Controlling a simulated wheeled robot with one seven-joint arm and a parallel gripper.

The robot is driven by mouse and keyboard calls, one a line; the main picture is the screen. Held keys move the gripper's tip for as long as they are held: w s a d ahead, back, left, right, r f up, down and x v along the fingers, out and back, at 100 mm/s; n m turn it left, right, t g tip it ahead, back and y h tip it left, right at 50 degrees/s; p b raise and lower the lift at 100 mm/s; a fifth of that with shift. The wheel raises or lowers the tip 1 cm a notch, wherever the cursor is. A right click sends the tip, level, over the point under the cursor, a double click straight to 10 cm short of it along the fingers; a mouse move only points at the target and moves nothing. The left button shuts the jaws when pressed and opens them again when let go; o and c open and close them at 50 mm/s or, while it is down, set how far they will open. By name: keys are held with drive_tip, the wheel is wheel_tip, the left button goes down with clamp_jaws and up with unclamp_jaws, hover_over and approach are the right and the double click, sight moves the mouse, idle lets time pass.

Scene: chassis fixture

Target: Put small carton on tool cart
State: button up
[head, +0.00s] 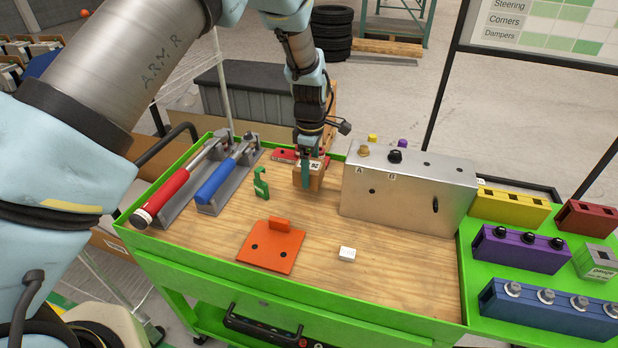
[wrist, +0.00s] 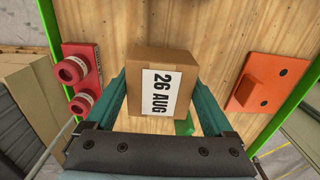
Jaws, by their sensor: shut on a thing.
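The small carton (head: 308,180) is a brown cardboard box with a white label. In the wrist view the carton (wrist: 160,68) sits between the two teal fingers, and its label reads "26 AUG". My gripper (head: 307,170) is shut on it, pointing down. The tool cart (head: 330,262) is green-rimmed with a wooden top, and the carton is at the back middle of that top, left of a metal box. I cannot tell whether the carton's base touches the wood.
A metal box (head: 408,190) stands right of the carton. Red and blue torque wrenches (head: 225,180) lie left. The front middle wood is mostly clear.

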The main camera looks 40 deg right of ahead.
drive_tip(key=shift+f+p, duration=0.45)
drive_tip(key=shift+f, duration=1.3)
drive_tip(key=shift+f, duration=0.1)
drive_tip(key=o, duration=1.4)
drive_tip(key=shift+o, duration=0.2)
wheel_tip(320, 180, up, 12)
drive_tip(key=b, duration=0.3)
